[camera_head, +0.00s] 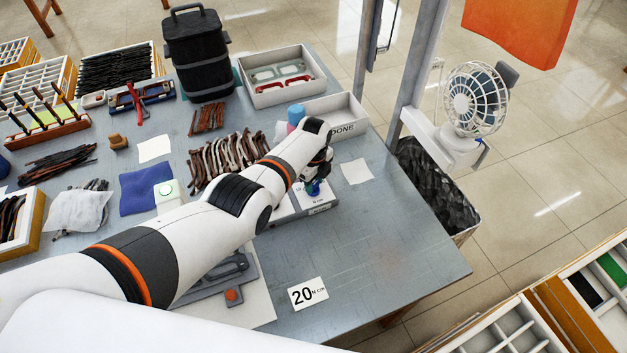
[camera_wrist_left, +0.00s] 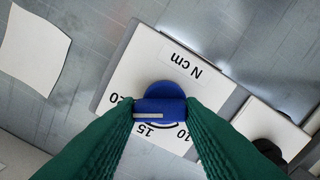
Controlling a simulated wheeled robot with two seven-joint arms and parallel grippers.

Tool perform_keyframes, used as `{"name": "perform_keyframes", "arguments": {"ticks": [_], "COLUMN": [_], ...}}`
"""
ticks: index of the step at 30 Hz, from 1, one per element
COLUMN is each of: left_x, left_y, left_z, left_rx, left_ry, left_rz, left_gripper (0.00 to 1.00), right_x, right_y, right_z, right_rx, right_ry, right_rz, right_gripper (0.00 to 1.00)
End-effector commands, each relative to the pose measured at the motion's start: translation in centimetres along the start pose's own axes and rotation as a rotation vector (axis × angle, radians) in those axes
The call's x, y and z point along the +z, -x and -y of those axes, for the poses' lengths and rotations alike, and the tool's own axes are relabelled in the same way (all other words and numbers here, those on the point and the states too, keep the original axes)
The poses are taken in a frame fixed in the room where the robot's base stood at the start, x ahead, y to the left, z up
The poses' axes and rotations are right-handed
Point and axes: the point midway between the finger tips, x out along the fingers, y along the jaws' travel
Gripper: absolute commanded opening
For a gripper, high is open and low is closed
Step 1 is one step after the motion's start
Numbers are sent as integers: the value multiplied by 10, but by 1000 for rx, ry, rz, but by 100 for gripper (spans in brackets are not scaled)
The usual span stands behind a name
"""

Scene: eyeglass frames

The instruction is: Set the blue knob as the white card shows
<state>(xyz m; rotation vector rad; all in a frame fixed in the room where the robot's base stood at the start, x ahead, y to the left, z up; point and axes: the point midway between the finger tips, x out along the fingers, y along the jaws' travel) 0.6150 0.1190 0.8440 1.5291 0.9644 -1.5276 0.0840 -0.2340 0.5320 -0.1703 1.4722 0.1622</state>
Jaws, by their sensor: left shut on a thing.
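The blue knob (camera_wrist_left: 160,101) sits on a white-faced box (camera_wrist_left: 150,68) marked N cm, with 10, 15 and 20 around the knob. A white line on the knob's ridge points left in the wrist view, towards the side of the 20, which a finger partly covers. My left gripper (camera_wrist_left: 161,110) has its green fingers closed on both ends of the ridge. In the head view, my left gripper (camera_head: 316,180) is over the box and mostly hides the knob. My right gripper is not in view.
A DONE tray (camera_head: 350,125) and a tray with red and grey frames (camera_head: 283,75) stand behind. Several dark temple pieces (camera_head: 220,157) lie left of the box. A blank white sheet (camera_head: 356,171) lies right of it. The table's right front is clear.

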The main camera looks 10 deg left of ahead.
Motion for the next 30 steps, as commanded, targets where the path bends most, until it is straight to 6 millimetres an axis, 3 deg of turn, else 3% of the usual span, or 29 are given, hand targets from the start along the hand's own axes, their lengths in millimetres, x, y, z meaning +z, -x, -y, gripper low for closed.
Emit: {"name": "perform_keyframes", "arguments": {"ticks": [16,17,21,30], "left_x": [1,1,1,0], "left_y": [-2,-2,-2,2], "left_z": [2,2,1,0], "left_rx": [-5,-5,-4,-1], "left_ry": [-27,-27,-26,-25], "left_rz": [2,2,2,1], "left_gripper": [12,36,57,57], "right_x": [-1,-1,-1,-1], "right_y": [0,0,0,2], "right_z": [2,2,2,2], "right_rx": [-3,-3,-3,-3], "right_ry": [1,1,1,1], "right_rz": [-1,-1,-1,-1], "right_gripper": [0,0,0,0]}}
